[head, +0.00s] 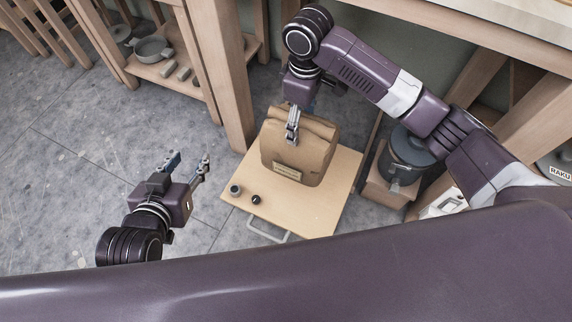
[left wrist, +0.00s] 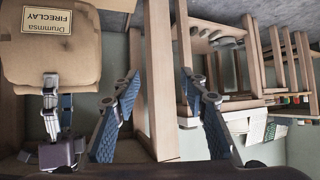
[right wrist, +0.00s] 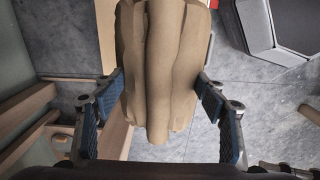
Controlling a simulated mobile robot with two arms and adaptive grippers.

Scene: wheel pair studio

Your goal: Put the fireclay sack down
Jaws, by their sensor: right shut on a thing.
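The fireclay sack (head: 296,150) is tan with a rolled top and a small label, and stands roughly upright over a pale wooden board (head: 325,212). I cannot tell whether its base touches the board. My right gripper (head: 292,138) is shut on the sack's rolled top from above. In the right wrist view the sack (right wrist: 160,70) lies between the two blue-padded fingers. My left gripper (head: 188,163) is open and empty, to the left of the board and apart from the sack. The sack, with its label inverted, also shows in the left wrist view (left wrist: 30,65).
Two small dark round things (head: 236,190) are on the board's left part, near its grey handle (head: 255,230). A dark lidded pot (head: 408,150) stands on a wooden block to the right. Wooden table legs (head: 225,75) rise behind.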

